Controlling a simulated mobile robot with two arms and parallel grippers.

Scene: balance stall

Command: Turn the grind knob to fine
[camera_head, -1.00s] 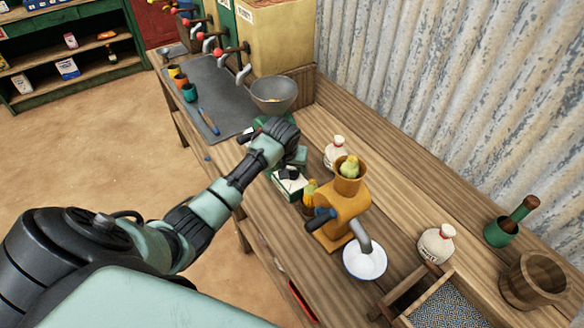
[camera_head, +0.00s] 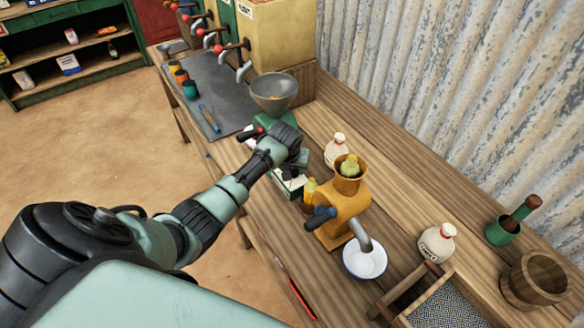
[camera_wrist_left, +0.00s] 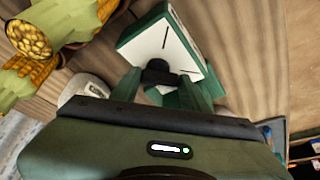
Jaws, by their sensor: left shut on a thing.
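A green box with a white dial face (camera_head: 290,186) sits on the wooden counter; it also shows in the left wrist view (camera_wrist_left: 142,42). The dial face carries dark marks. The black grind knob (camera_wrist_left: 158,72) stands out from that face. My left gripper (camera_head: 293,168) is over the box, and in the left wrist view its two green fingers (camera_wrist_left: 160,88) are shut on the knob, one at each side. The knob's lower part is hidden by the gripper. I cannot read which setting the knob points to. My right gripper is not in view.
An orange grinder (camera_head: 345,212) with a corn cob in its hopper stands close by, right of the box. A white bowl (camera_head: 365,262) is under its spout.

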